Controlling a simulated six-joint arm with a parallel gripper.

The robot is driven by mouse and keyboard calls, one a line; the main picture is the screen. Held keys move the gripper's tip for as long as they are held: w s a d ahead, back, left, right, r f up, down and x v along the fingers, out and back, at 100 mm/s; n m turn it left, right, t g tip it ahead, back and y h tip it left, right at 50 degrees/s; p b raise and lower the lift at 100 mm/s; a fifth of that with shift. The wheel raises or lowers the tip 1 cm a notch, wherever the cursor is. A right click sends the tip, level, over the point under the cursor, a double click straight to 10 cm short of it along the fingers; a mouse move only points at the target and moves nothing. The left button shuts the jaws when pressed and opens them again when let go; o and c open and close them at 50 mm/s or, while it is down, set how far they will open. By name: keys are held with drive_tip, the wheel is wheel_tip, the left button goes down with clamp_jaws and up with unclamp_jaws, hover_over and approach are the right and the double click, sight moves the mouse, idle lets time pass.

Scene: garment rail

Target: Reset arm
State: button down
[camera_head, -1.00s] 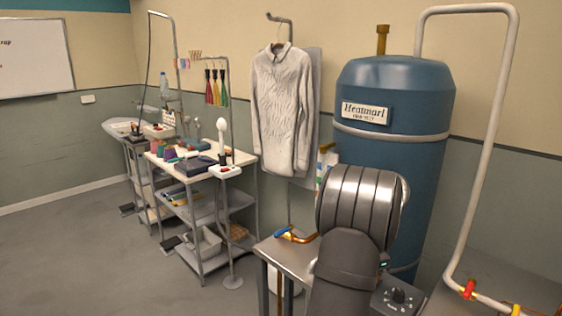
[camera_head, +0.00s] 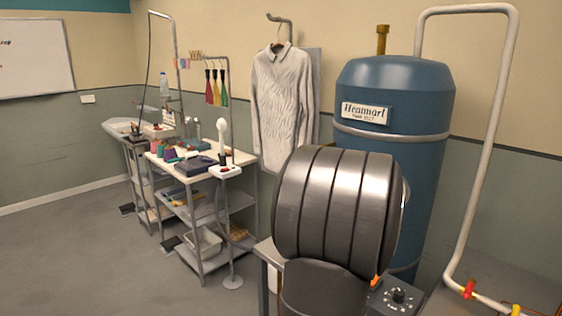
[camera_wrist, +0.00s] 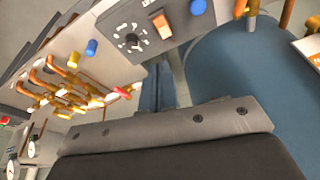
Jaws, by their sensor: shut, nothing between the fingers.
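My gripper (camera_wrist: 180,122) shows in the wrist view as a wide grey bar with dark screws across the lower half. It is shut with nothing held. In the head view my large dark ribbed arm link stands in front and hides my gripper. The wrist view looks onto a control panel with a dial (camera_wrist: 131,41), an orange switch (camera_wrist: 161,24) and blue knobs. Copper pipes with brass fittings (camera_wrist: 70,85) lie to its left.
A blue boiler tank (camera_head: 392,180) stands close behind my arm. A patterned shirt (camera_head: 285,100) hangs on a wall hook. A shelf trolley (camera_head: 215,215) with tools stands left. A bent pale pipe (camera_head: 490,150) rises at right. The floor at left is clear.

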drive_tip(key=shift+s+a+r+n+t+h, duration=0.15)
drive_tip(key=shift+s+a+r+n, duration=0.25)
drive_tip(key=shift+r, duration=0.3)
drive_tip(key=shift+s+a+r+n+t+h, duration=0.1)
drive_tip(key=shift+s+a+r+n+t, duration=0.1)
drive_tip(key=shift+s+a+r+n, duration=0.35)
drive_tip(key=shift+s+a+r+n+t+h, duration=0.15)
drive_tip(key=shift+s+r+n, duration=0.15)
drive_tip(key=shift+r, duration=0.55)
drive_tip(key=c, duration=0.9)
unclamp_jaws()
drive_tip(key=o, duration=0.4)
drive_tip(key=shift+d, duration=0.4)
drive_tip(key=o, duration=0.5)
drive_tip(key=s+d+r, duration=0.1)
drive_tip(key=s+d, duration=0.1)
drive_tip(key=d, duration=1.2)
drive_tip(key=shift+r, duration=0.2)
drive_tip(key=s+d+r, duration=0.1)
drive_tip(key=s+d, duration=0.4)
drive_tip(key=d, duration=0.8)
drive_tip(key=x, duration=0.9)
drive_tip(key=shift+a+f+y, duration=0.25)
drive_tip(key=shift+f+y, duration=0.05)
drive_tip(key=shift+f, duration=0.15)
